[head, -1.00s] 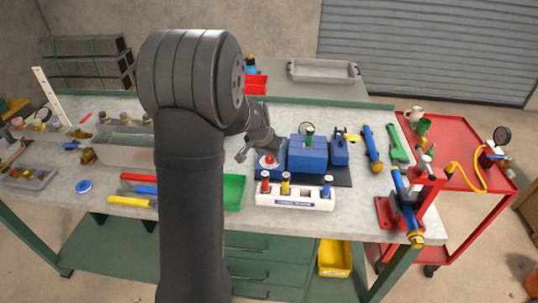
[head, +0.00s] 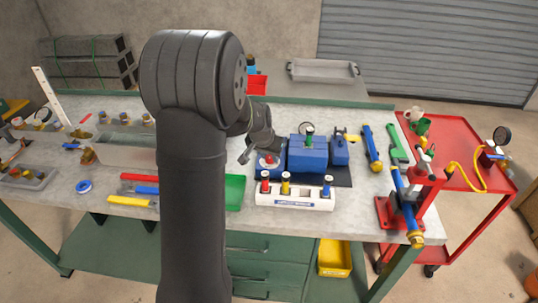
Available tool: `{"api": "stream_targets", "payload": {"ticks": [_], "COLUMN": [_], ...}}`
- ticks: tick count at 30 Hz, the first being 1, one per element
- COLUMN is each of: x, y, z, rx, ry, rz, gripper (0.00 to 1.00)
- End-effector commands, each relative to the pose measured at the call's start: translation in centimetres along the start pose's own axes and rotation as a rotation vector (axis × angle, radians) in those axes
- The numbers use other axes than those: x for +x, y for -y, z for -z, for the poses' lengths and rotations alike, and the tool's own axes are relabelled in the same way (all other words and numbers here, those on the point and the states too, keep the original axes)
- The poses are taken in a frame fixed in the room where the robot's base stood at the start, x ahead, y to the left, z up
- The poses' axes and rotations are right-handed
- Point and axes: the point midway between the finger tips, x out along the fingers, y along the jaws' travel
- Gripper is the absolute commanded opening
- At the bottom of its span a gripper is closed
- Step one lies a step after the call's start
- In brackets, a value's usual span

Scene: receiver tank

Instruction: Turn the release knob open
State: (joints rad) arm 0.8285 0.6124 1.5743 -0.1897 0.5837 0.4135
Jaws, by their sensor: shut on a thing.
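The blue receiver tank (head: 307,154) sits on a dark mat on the workbench, right of my arm. A red knob (head: 268,160) with a pale ring around it is at the tank's left end. My gripper (head: 262,155) is at this knob, with its fingers around it and shut on it. The left finger shows left of the knob; the exact contact is too small to see.
A white rack (head: 294,200) with red, yellow and blue plugs stands in front of the tank. A green tray (head: 235,190) is close to its left. A red hand pump (head: 400,205) stands at the bench's right end. My arm hides the bench's middle.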

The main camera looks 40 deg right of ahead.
Motion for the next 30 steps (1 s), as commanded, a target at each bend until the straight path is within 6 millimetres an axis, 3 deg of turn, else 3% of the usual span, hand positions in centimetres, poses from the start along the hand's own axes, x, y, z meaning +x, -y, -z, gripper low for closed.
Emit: {"api": "stream_targets", "payload": {"ticks": [30], "x": [0.10], "y": [-0.53], "z": [0.23], "rx": [-0.801], "ry": [0.000], "rz": [0.335], "gripper": [0.06]}}
